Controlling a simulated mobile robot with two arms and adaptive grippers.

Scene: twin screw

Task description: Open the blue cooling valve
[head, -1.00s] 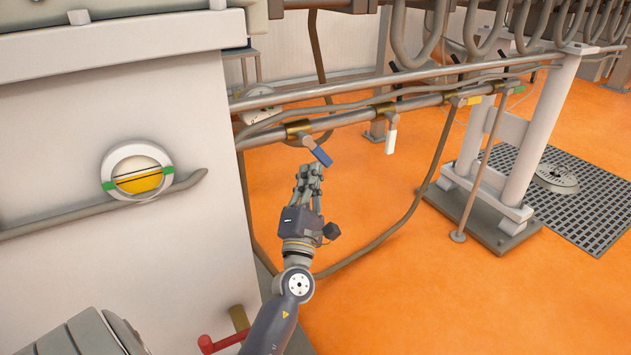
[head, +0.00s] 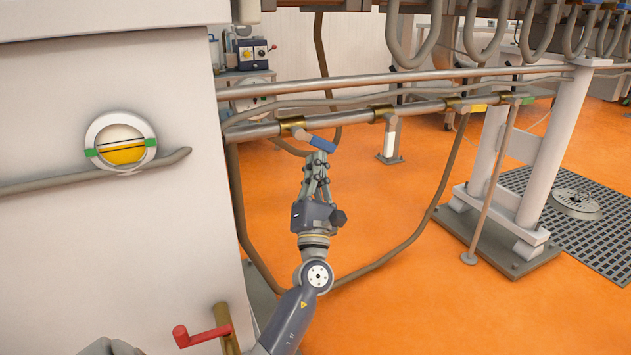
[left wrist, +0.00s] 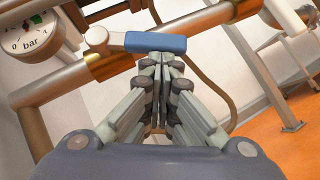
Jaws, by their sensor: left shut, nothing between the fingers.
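The blue valve handle (head: 322,144) sticks out to the lower right from a brass fitting (head: 292,125) on the lower horizontal pipe. In the left wrist view the blue handle (left wrist: 155,42) lies across the picture just beyond my fingertips, with its grey pivot end to the left. My left gripper (head: 317,156) is shut and empty, its fingers pointing up at the handle from just below. In the left wrist view the fingertips (left wrist: 161,58) meet at the handle's lower edge; I cannot tell whether they touch it. My right gripper is not in view.
Further right along the pipe are a white handle (head: 389,140), a yellow handle (head: 478,108) and a green one (head: 527,100). A pressure gauge (left wrist: 28,35) is left of the handle. A white machine cabinet (head: 70,240) with a red lever (head: 200,336) stands left of my arm.

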